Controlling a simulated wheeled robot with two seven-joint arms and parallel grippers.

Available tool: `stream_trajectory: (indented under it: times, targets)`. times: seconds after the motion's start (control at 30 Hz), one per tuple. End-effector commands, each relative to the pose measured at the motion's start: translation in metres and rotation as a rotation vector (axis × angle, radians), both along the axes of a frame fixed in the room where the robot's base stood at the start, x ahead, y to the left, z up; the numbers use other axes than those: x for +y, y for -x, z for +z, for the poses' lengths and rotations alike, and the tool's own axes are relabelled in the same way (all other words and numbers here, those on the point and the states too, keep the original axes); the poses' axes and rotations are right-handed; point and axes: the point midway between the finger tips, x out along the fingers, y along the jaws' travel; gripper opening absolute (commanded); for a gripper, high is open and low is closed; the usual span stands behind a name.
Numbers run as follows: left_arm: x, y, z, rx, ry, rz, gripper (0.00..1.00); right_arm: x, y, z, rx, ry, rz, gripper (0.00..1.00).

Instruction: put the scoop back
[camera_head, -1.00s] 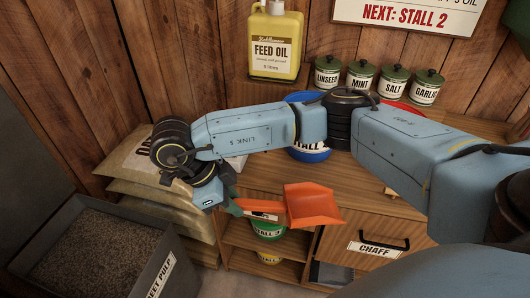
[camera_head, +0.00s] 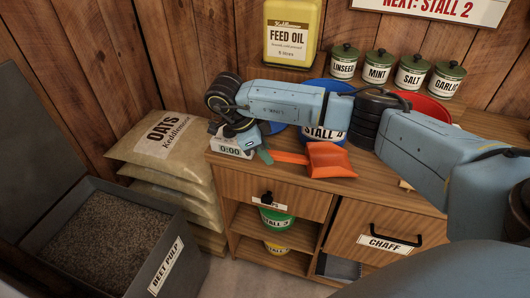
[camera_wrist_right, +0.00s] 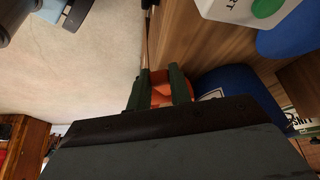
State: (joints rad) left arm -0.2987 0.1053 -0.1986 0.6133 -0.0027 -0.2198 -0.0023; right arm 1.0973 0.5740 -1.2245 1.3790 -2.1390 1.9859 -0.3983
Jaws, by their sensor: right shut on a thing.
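An orange scoop (camera_head: 330,160) shows in the head view at the counter's front edge, in front of the blue STALL 4 bucket (camera_head: 335,138). I cannot tell whether it touches the counter. My right gripper (camera_head: 266,156) is shut on its handle at the left end, and the scoop's pan points right. In the right wrist view, the dark fingers of my right gripper (camera_wrist_right: 161,90) stand either side of orange scoop parts (camera_wrist_right: 162,88). The rest of the scoop is hidden behind the gripper there. My left gripper is not in view.
Oats sacks (camera_head: 165,140) and a beet pulp bin (camera_head: 160,245) are left. A CHAFF drawer (camera_head: 383,240) and open shelves are below. Labelled tins (camera_head: 377,66) and feed oil (camera_head: 291,40) stand behind.

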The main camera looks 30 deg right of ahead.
Motion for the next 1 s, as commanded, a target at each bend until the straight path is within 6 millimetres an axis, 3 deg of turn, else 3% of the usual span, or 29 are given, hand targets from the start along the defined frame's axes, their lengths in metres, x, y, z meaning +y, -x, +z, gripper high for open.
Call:
stream_trajectory:
  times: [0.27, 0.3, 0.47, 0.77, 1.0]
  targets:
    - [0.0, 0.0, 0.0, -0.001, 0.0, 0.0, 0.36, 0.0, 0.0, -0.001, -0.003, -0.001, 0.0, 0.0]
    - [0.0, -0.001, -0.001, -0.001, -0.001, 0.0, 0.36, 0.0, 0.0, -0.002, -0.002, -0.001, 0.0, 0.22]
    - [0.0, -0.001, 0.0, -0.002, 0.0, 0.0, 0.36, 0.0, 0.0, -0.002, -0.002, -0.001, 0.0, 0.42]
    - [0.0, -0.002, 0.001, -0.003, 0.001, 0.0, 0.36, 0.0, 0.0, 0.0, -0.002, -0.001, 0.0, 0.42]
    - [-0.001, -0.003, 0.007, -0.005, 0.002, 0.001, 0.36, 0.013, -0.008, 0.031, -0.007, -0.001, 0.003, 0.42]
